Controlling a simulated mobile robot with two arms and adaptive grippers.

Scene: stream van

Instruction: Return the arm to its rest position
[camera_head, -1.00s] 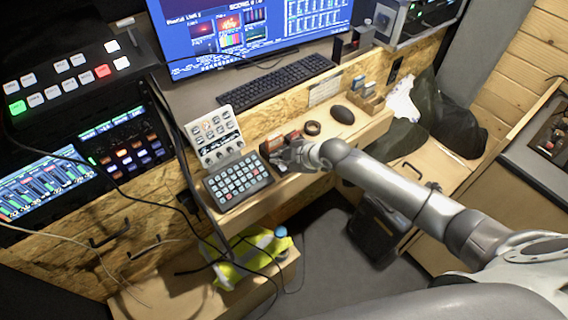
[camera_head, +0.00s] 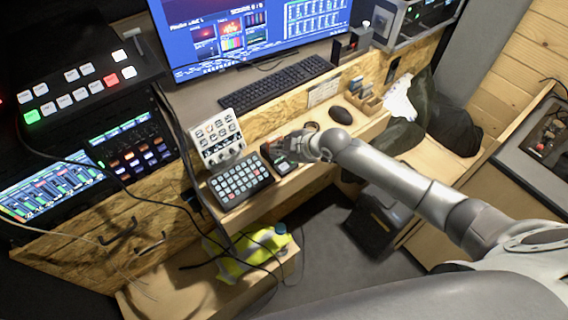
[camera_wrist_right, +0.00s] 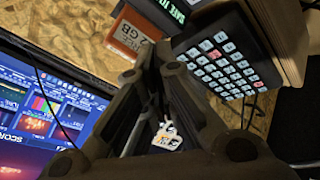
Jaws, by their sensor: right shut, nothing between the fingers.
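My right arm (camera_head: 400,185) reaches in from the lower right in the head view. Its gripper (camera_head: 290,150) is over the wooden desk ledge, just right of the grey button keypad (camera_head: 240,179). In the right wrist view the gripper (camera_wrist_right: 158,75) is shut with nothing between its fingers. Its fingertips are close to an orange-labelled box (camera_wrist_right: 133,34), and I cannot tell whether they touch it. The keypad (camera_wrist_right: 222,62) shows to the right there. My left gripper is not in view.
A black keyboard (camera_head: 277,82) and a monitor (camera_head: 250,30) stand behind the ledge. A dark mouse (camera_head: 340,115) lies right of the gripper. A white control panel (camera_head: 217,138) stands behind the keypad. A yellow vest (camera_head: 250,250) lies below, with cables hanging nearby.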

